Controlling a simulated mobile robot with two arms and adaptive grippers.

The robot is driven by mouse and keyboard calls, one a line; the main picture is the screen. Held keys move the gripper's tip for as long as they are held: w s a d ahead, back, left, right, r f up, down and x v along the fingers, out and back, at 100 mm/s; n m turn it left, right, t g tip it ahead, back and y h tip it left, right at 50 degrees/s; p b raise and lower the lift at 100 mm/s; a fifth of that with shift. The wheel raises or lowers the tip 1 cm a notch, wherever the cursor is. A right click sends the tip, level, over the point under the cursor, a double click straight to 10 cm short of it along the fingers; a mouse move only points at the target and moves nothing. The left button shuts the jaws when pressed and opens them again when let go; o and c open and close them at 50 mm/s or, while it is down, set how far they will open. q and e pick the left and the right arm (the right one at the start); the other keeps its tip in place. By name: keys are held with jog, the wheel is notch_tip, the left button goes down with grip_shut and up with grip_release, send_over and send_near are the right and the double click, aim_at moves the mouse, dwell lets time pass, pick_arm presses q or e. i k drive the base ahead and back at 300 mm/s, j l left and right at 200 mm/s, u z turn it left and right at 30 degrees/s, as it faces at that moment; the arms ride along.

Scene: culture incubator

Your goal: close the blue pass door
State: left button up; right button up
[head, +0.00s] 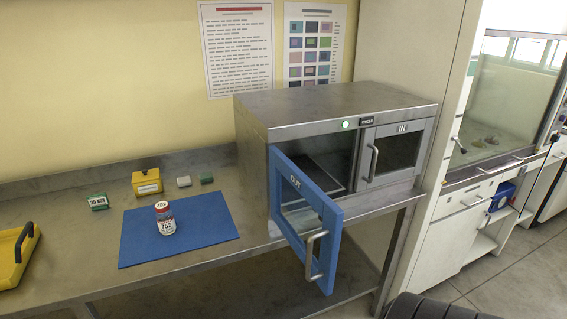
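The blue pass door (310,212), marked OUT, stands open on the left side of the steel pass box (341,104). It is hinged at its left edge and swung out toward me, over the front edge of the bench. Its metal bar handle (311,254) is on the free edge, at the right of the door frame. The grey door (396,152) marked IN, at the right of the box, is shut. Neither of my grippers is in view.
A lidded bottle (165,219) stands on a blue mat (210,217) left of the door. A dark ribbed shape, perhaps part of me, shows at the bottom right. The floor at right is clear.

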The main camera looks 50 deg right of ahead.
aim_at(322, 271)
jog(key=z, duration=1.65)
